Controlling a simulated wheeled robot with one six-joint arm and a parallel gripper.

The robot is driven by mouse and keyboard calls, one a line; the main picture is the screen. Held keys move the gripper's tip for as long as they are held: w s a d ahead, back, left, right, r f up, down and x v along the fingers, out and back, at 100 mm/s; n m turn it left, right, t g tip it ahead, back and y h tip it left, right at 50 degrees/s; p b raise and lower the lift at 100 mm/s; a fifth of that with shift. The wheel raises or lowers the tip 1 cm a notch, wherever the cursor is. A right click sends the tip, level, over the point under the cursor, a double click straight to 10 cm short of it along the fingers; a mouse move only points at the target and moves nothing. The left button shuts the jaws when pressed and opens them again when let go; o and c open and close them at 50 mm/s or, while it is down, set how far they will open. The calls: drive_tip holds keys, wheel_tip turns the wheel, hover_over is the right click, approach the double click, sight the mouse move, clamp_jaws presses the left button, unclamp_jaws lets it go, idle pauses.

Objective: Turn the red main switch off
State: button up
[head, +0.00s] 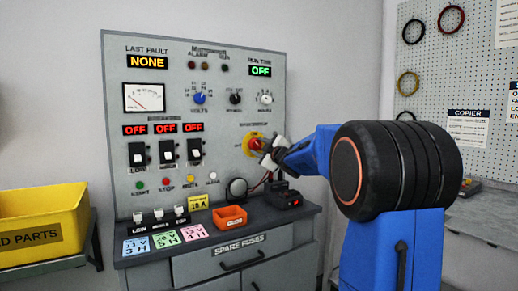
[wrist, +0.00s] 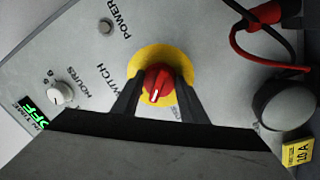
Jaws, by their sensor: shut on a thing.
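The red main switch (head: 255,144) is a round red knob on a yellow disc at the right side of the grey panel. In the wrist view the red knob (wrist: 157,84) shows a white pointer mark, and the yellow disc (wrist: 150,55) surrounds it. My gripper (head: 264,146) reaches the knob from the right. In the wrist view its two dark fingers (wrist: 158,88) sit on either side of the knob and are shut on it. The lettering beside the disc is partly hidden by the fingers.
The panel (head: 225,115) carries dials, three breakers reading OFF and a green OFF display (head: 260,71). An orange bin (head: 230,217) and a dark device with red and black leads (head: 282,194) sit on the ledge below. A yellow parts bin (head: 40,225) stands left.

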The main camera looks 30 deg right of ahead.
drive_tip(key=n, duration=0.4)
drive_tip(key=shift+d+n, duration=0.1)
drive_tip(key=shift+n, duration=0.3)
drive_tip(key=n+y, duration=0.1)
drive_tip(key=n, duration=0.3)
drive_tip(key=shift+r+n, duration=0.1)
drive_tip(key=shift+n, duration=0.2)
drive_tip(key=o, duration=1)
drive_tip(key=shift+o, duration=0.2)
drive_tip(key=s+f, duration=0.1)
drive_tip(key=s, duration=1.6)
drive_tip(key=shift+s+d+f, duration=0.2)
drive_tip(key=shift+d, duration=0.15)
drive_tip(key=shift+a, duration=0.1)
